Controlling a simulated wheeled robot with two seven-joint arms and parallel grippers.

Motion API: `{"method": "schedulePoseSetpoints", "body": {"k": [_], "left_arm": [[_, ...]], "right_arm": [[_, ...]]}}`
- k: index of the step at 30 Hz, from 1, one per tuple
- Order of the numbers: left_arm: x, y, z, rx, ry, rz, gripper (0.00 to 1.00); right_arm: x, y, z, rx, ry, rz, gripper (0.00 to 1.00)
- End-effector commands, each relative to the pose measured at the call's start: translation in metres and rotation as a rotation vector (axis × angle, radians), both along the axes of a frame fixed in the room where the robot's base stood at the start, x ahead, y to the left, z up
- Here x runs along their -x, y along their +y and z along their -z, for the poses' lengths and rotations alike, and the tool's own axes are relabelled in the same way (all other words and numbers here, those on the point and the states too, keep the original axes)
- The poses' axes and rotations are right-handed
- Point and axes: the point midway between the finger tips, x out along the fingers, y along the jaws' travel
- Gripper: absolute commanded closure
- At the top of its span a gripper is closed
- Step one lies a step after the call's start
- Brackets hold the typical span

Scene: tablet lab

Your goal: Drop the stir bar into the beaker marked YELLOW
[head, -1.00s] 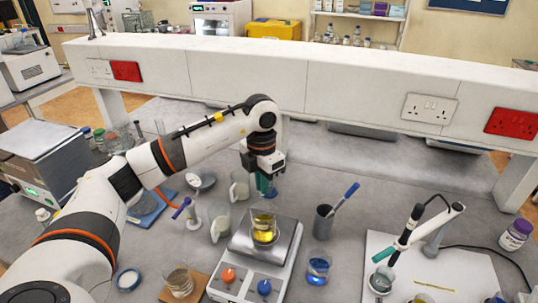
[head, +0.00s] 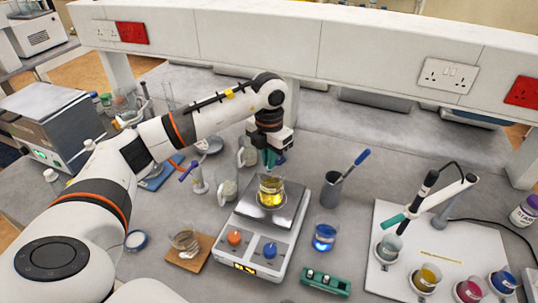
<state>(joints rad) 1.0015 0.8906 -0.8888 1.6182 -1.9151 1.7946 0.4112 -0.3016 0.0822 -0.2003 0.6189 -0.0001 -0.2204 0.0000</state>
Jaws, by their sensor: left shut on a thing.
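My left gripper (head: 271,160) hangs fingers-down just above and behind the rim of a glass beaker with yellow liquid (head: 271,192). The beaker stands upright on the plate of a white hotplate stirrer (head: 245,232). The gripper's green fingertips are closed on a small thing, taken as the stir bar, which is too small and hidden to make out. No marking on either beaker is readable. My right gripper is not in view.
A green holder (head: 325,282) lies at the front. A probe stand and several beakers occupy the white board (head: 385,225).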

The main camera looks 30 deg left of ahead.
Motion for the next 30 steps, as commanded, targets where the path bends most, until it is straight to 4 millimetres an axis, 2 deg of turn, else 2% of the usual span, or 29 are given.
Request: {"method": "schedulePoseSetpoints", "body": {"k": [3,4,8,17,20,23,30], "left_arm": [[0.000,0.000,-0.001,0.000,0.000,0.000,1.00],[0.000,0.000,-0.001,0.000,0.000,0.000,0.88],[0.000,0.000,-0.001,0.000,0.000,0.001,0.67],[0.000,0.000,-0.002,0.000,-0.001,0.001,0.66],[-0.001,0.000,-0.008,0.000,-0.003,0.001,0.66],[-0.001,0.000,-0.022,0.001,-0.006,0.001,0.66],[-0.002,0.000,-0.076,0.000,-0.007,0.000,0.66]], "right_arm": [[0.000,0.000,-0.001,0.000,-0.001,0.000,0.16],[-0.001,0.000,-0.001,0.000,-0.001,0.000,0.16],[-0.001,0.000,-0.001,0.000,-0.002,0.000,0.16],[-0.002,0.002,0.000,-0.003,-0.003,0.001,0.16],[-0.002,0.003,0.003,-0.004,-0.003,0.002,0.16],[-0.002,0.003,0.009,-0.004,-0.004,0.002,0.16],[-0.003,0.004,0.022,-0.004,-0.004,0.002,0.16]]}}
